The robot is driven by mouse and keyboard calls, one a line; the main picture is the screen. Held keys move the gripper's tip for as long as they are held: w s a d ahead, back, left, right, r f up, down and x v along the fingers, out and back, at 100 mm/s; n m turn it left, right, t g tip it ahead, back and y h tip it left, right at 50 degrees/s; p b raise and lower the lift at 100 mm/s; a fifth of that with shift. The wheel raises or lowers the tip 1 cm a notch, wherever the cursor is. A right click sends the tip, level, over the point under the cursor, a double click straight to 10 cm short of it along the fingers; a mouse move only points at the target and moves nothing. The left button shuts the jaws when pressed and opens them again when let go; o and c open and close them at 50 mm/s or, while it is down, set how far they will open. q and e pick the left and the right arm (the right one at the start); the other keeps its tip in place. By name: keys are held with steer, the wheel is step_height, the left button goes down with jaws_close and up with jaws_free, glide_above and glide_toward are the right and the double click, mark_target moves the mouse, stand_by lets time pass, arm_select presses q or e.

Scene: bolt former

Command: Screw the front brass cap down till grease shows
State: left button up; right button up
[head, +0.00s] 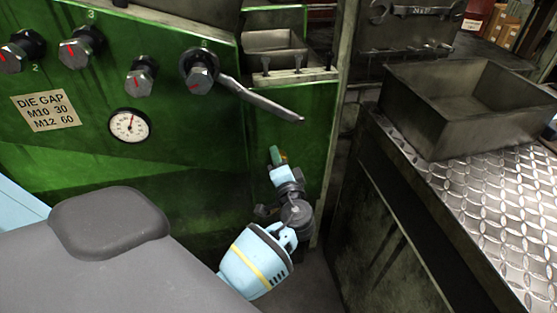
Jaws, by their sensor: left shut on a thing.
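My left gripper (279,161) is at the lower right part of the green machine front (225,135), below the long lever. No grease can be made out at this size. My right gripper is not in view.
A grey lever (260,101) slants down above my left gripper. Several bolt-headed knobs, a round gauge (129,125) and a die gap label (46,110) are on the panel. An open metal bin (440,137) stands right on a tread-plate bench (500,205).

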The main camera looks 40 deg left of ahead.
arm_select(q)
steer(key=o, duration=1)
steer(key=b+v, duration=0.1)
steer(key=v, duration=0.6)
steer(key=shift+s+d, duration=0.25)
steer(key=shift+s, duration=0.05)
